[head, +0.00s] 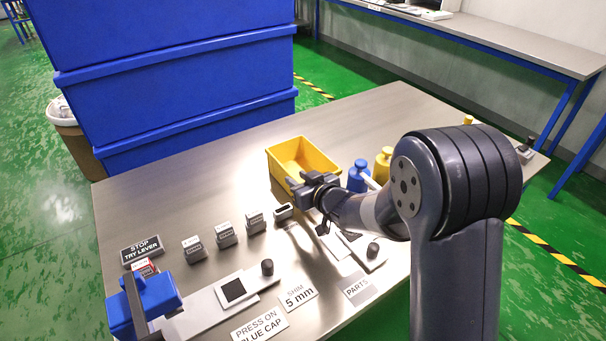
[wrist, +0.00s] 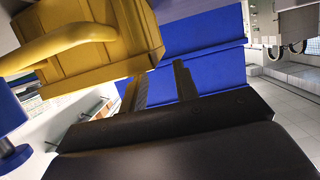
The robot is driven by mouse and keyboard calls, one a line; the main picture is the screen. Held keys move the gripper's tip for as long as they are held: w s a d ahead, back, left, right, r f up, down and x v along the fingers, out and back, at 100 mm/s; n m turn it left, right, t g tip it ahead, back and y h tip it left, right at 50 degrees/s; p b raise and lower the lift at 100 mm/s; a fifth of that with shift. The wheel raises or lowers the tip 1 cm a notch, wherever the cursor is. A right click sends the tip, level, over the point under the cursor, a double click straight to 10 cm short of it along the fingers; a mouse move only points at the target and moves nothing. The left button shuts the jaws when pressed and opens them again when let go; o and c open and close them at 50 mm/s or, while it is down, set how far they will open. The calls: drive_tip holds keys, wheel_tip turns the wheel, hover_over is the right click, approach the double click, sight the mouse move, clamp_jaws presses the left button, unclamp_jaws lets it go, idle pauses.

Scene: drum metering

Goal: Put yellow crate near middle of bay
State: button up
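The yellow crate (head: 318,163) is an open-topped box standing on the metal bench, in the middle of the head view. In the wrist view a large yellow body with a curved bar, probably the crate (wrist: 110,55), fills the upper left. My gripper (head: 303,184) is at the crate's near side, close to its rim. In the wrist view its two dark fingers (wrist: 160,82) stand apart with a gap between them, and the yellow body is left of them. Whether a finger touches the crate I cannot tell. No area marked as a bay is readable.
Blue (head: 357,176) and yellow (head: 382,165) weights stand right of the crate. Several small labelled blocks (head: 225,234) stand left of my gripper. A blue-ended lever fixture (head: 150,295) is at front left. Stacked blue bins (head: 190,90) rise behind. The bench behind the crate is clear.

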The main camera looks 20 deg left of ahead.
sight(288, 172)
drive_tip(key=shift+p+x, duration=0.35)
drive_tip(key=shift+x, duration=1.9)
drive_tip(key=shift+c, duration=0.3)
drive_tip(key=shift+d, duration=0.1)
clamp_jaws()
drive_tip(key=shift+r, duration=0.1)
